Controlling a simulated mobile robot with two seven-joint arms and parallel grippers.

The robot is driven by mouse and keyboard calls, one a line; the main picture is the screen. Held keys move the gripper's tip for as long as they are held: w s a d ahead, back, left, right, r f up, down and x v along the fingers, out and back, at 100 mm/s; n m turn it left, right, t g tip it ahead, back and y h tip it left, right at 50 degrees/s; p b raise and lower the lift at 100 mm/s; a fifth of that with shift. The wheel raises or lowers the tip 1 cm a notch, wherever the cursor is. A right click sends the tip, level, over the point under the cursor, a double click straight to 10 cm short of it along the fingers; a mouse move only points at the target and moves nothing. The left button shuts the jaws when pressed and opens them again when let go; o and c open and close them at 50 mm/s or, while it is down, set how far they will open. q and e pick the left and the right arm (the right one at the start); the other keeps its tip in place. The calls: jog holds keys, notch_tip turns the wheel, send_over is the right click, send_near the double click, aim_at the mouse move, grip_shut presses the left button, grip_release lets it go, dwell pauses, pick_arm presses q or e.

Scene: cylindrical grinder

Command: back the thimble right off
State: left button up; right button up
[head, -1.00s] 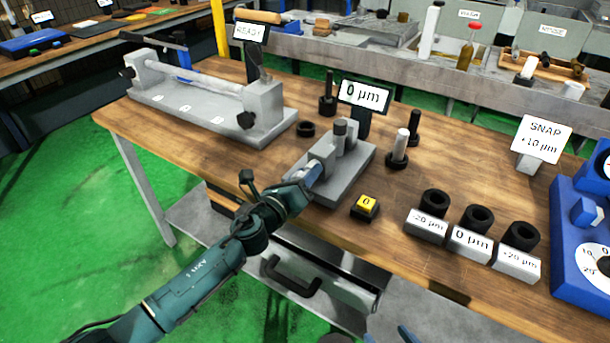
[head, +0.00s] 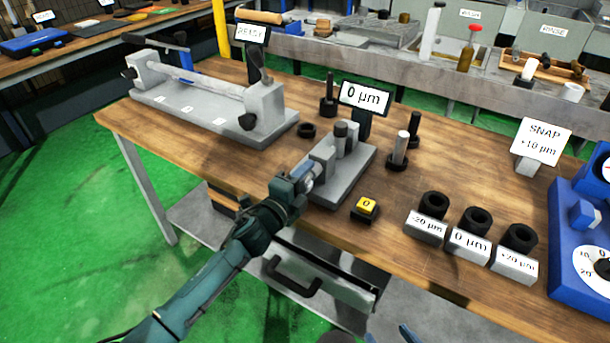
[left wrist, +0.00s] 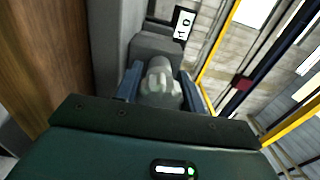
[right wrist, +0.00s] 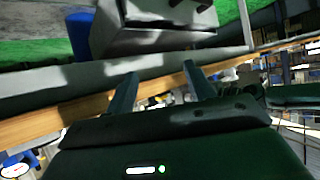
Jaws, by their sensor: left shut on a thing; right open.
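The thimble is the grey ribbed knob (left wrist: 160,84) at the near end of the grey gauge block (head: 345,178) on the bench. My left gripper (head: 303,178) is at that end, its blue fingers shut on the thimble. In the left wrist view a finger lies on each side of the knob. In the head view the gripper hides most of the thimble. The display (head: 364,95) behind the block reads 0 µm. My right gripper (right wrist: 160,90) is open and empty in the right wrist view, away from the gauge.
A yellow-topped button block (head: 366,206) stands right of the gauge. Black rings on labelled blocks (head: 470,243) stand further right, beside a blue device (head: 585,235). A bench fixture with a rod (head: 205,100) is at the back left. A drawer handle (head: 290,278) juts out below.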

pick_arm(q)
jog(key=n+p, duration=0.1)
jog(key=n, duration=0.2)
jog(key=shift+n, duration=0.4)
jog(key=n, duration=0.2)
jog(key=shift+n+p, duration=0.3)
jog(key=shift+p, duration=0.05)
jog(key=n, duration=0.3)
jog(key=shift+f+p, duration=0.1)
jog(key=shift+p, duration=0.25)
jog(key=shift+d+n, duration=0.1)
jog(key=shift+n, duration=0.7)
pick_arm(e)
jog(key=shift+s+d+r+h, duration=0.1)
jog(key=shift+d+r+h, duration=0.2)
jog(key=shift+d, duration=0.15)
pick_arm(q)
jog(key=shift+f, duration=0.1)
jog(key=o, duration=1)
